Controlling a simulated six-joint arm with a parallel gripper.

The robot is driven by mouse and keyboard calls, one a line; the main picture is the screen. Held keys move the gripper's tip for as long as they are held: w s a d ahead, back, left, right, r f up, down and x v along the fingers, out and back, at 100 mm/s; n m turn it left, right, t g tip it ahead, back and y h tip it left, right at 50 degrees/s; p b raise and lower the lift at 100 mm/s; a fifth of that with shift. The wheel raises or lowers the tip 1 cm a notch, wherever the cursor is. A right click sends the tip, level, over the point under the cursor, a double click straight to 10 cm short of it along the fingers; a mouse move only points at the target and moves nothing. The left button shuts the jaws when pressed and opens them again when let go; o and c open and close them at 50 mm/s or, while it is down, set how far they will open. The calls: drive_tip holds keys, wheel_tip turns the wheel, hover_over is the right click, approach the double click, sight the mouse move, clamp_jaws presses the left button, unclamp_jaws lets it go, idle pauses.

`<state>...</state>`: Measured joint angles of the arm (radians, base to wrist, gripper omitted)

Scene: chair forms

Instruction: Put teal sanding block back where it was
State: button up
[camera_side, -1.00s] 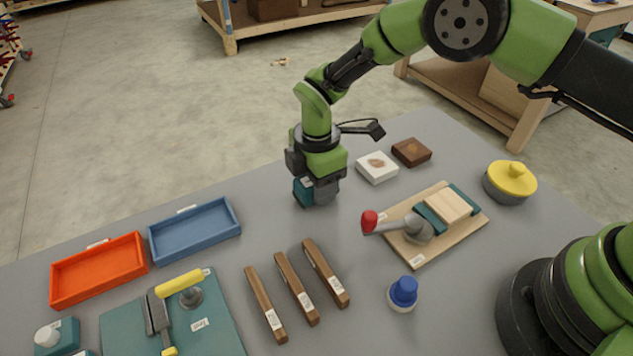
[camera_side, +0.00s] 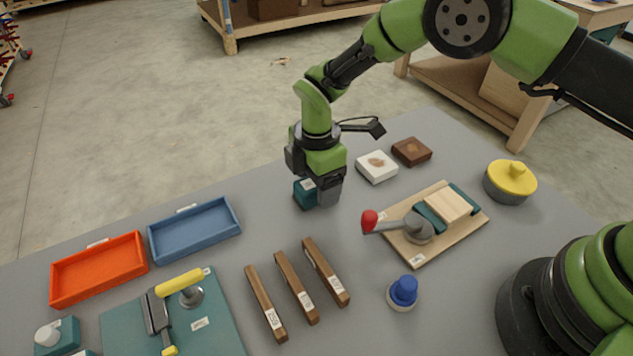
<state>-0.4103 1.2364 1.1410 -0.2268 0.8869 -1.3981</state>
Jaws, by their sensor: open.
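The teal sanding block (camera_side: 304,194) sits on the grey table near its far edge, at the middle of the view. It has a pale label on top, and my gripper hides its right part. My gripper (camera_side: 322,198) points down right at the block, with its fingers low near the table. The jaws are open, and the block is at or between the fingers. The exact gap between fingers and block cannot be made out.
A white block (camera_side: 377,168) and a brown block (camera_side: 411,152) lie to the right. A clamp board (camera_side: 415,262) with a red-tipped lever stands nearer. Blue (camera_side: 195,230) and orange (camera_side: 98,268) trays lie left. Several wooden bars lie in front. Table between the blue tray and gripper is clear.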

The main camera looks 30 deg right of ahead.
drive_tip(key=s+d+r+m+t+y, duration=0.1)
drive_tip(key=d+r+m, duration=0.1)
drive_tip(key=r, duration=0.8)
drive_tip(key=s+d+r+m, duration=0.1)
drive_tip(key=d+r+m, duration=0.15)
drive_tip(key=r, duration=0.85)
drive_tip(key=s+d+r+m+t, duration=0.3)
drive_tip(key=s+d+r+m, duration=0.2)
drive_tip(key=s+r+m, duration=0.25)
drive_tip(key=s+d+r+m+t+y, duration=0.1)
drive_tip(key=s+d+m+t, duration=0.2)
drive_tip(key=s+m, duration=0.7)
drive_tip(key=s+d, duration=0.1)
drive_tip(key=s, duration=0.2)
drive_tip(key=shift+s, duration=0.35)
drive_tip(key=shift+d, duration=0.1)
